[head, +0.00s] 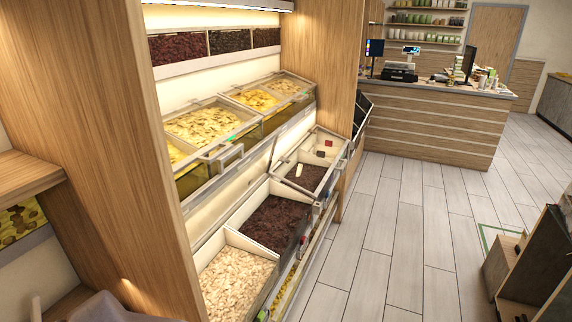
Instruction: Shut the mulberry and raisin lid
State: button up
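A lower-row bin of pale pieces (235,285), which look like dried mulberries, stands at the bottom centre. Beside it, farther back, is a bin of dark reddish-brown pieces (275,222), which look like raisins. Both are uncovered from above, with the contents plainly visible. I cannot make out a lid lying over them, and I cannot tell where their raised lid rests. A farther lower bin (305,176) holds dark pieces inside a pale frame. My gripper is not in view.
Upper bins of yellow slices (205,124) have clear lids with pale frames and a handle (225,157) jutting out. A wooden panel (110,130) stands at left. Tiled floor (390,240) is open on the right. A counter (430,130) stands behind; a dark-topped wooden unit (535,265) is at lower right.

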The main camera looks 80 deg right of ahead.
aim_at(186, 203)
jog(key=k+z, duration=0.1)
jog(key=z, duration=0.85)
jog(key=k+l+z, duration=0.1)
jog(key=z, duration=0.85)
jog(key=k+l, duration=0.05)
jog(key=l, duration=0.05)
